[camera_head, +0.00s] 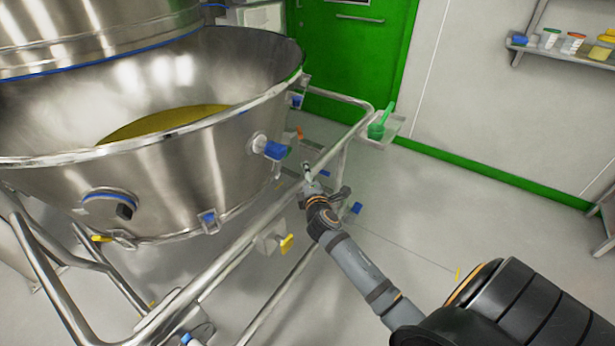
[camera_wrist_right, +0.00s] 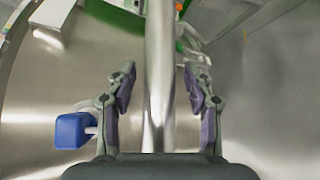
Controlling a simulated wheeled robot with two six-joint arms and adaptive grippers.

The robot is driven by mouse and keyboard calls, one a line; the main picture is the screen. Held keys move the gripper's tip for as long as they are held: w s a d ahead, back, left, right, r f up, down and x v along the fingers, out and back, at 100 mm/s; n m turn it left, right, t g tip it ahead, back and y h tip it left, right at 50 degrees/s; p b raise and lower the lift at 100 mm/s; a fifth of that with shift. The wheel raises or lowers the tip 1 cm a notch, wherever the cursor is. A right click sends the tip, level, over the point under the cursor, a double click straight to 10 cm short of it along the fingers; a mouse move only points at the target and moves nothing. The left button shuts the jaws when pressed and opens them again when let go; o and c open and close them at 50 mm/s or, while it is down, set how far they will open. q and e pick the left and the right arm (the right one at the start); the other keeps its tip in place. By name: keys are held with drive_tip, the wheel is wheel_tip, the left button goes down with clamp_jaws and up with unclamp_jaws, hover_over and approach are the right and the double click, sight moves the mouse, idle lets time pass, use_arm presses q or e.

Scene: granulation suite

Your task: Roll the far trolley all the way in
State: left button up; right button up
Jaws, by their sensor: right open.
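The trolley is a large steel bowl (camera_head: 170,165) carried in a tubular steel frame, with a yellow-brown powder (camera_head: 165,122) inside the bowl. Its handrail (camera_head: 222,263) runs diagonally along the near right side. My right gripper (camera_head: 308,174) is at this rail, to the right of the bowl. In the right wrist view the rail (camera_wrist_right: 160,50) runs upright between the two fingers of my open right gripper (camera_wrist_right: 160,78), with a gap on each side. My left gripper is not in view.
A blue-ended clamp (camera_head: 274,149) sticks out from the bowl near my right gripper. A green scoop (camera_head: 378,128) sits in a holder at the rail's far corner. A green door (camera_head: 350,45) stands behind.

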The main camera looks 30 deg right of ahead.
drive_tip(key=shift+c, duration=0.3)
clamp_jaws()
